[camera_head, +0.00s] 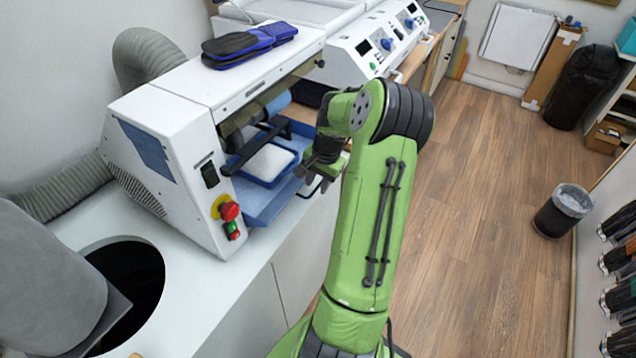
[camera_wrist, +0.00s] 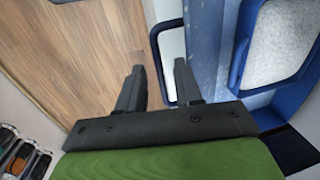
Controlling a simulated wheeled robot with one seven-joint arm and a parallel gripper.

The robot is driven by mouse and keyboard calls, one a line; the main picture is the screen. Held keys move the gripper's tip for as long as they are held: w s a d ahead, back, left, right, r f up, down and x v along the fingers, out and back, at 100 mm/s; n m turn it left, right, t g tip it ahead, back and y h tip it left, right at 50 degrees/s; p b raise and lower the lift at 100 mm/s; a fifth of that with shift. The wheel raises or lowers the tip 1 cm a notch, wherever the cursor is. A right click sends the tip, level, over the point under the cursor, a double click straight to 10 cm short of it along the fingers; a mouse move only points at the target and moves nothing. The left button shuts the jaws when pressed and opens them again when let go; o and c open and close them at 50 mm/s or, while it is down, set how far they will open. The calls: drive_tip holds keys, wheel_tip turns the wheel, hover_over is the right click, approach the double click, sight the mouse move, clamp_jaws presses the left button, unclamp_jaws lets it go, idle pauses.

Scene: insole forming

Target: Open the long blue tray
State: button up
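The long blue tray (camera_head: 262,207) sticks out of the front opening of the white machine (camera_head: 165,120) in the head view. A blue frame with a white pad (camera_head: 270,161) lies on it. A thin looped handle (camera_head: 311,190) is on the tray's outer side. My gripper (camera_head: 318,172) is beside that handle, and its fingers are partly hidden. In the wrist view, my gripper (camera_wrist: 160,76) is open, with the outer bar of the handle (camera_wrist: 156,62) between its two fingers. The fingers do not look closed on it. The blue tray (camera_wrist: 207,45) lies to the right.
A red and green switch (camera_head: 231,220) is on the machine's front, left of the tray. Dark blue insoles (camera_head: 250,45) lie on top of the machine. A bin (camera_head: 563,213) stands on the wooden floor at right. The floor right of my arm is largely clear.

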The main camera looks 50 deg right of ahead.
drive_tip(key=shift+f, duration=0.1)
drive_tip(key=shift+c, duration=0.2)
clamp_jaws()
idle(1.2)
